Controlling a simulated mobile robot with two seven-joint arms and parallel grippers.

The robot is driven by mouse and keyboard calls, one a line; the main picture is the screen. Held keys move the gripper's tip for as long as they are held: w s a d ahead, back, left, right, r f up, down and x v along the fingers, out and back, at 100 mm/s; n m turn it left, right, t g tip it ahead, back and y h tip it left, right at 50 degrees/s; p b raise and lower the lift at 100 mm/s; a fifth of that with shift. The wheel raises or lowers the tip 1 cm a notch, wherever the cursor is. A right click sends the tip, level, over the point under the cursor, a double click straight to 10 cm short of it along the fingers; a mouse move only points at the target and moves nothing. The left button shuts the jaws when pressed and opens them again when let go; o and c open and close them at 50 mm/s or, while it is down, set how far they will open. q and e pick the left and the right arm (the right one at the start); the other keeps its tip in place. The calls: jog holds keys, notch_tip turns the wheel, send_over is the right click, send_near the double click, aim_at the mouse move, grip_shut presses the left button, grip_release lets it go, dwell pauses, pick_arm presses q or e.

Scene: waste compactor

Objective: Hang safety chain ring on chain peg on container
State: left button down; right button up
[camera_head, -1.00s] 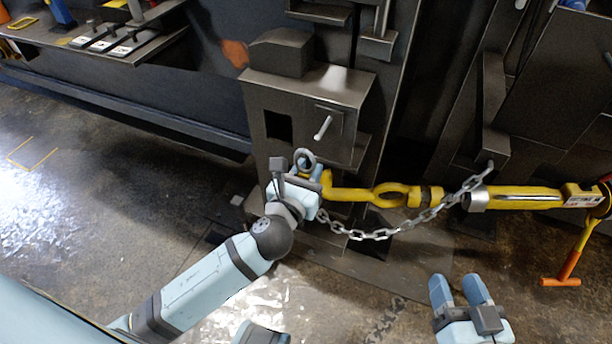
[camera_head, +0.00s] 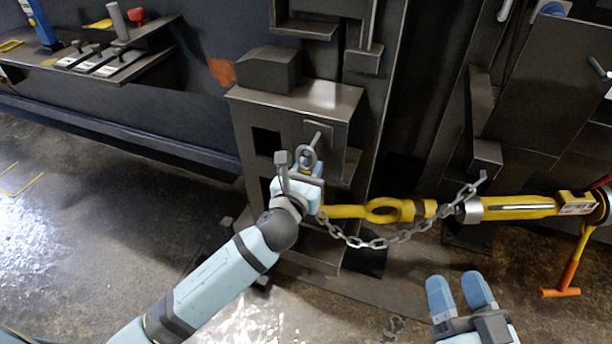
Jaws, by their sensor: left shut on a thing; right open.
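The safety chain ring (camera_head: 306,153) is a grey metal ring held upright in my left gripper (camera_head: 305,170), which is shut on it. The ring is at the lower end of the chain peg (camera_head: 318,138), a light metal pin on a plate on the dark container (camera_head: 295,97). I cannot tell whether the peg passes through the ring or lies behind it. The grey chain (camera_head: 378,243) sags from near my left gripper to a bracket at the right. My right gripper (camera_head: 458,290) is open and empty at the lower right, above the floor.
A yellow turnbuckle bar with a hook (camera_head: 385,210) runs across below the peg, close to my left gripper. An orange-tipped handle (camera_head: 568,275) hangs at the right. A control shelf (camera_head: 100,65) is at the upper left. Floor in front is clear.

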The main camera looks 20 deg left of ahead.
aim_at(319, 155)
pick_arm(q)
jog(key=shift+w, duration=0.55)
jog(key=shift+w+f, duration=0.2)
jog(key=shift+w, duration=0.45)
jog(key=shift+w+f, duration=0.3)
jog(key=shift+f, duration=0.05)
pick_arm(e)
jog(key=shift+s+f, duration=0.1)
jog(key=shift+f, duration=0.1)
jog(key=shift+r, duration=0.15)
pick_arm(q)
jog(key=c, duration=0.8)
grip_release()
pick_arm(e)
jog(key=shift+r, duration=0.15)
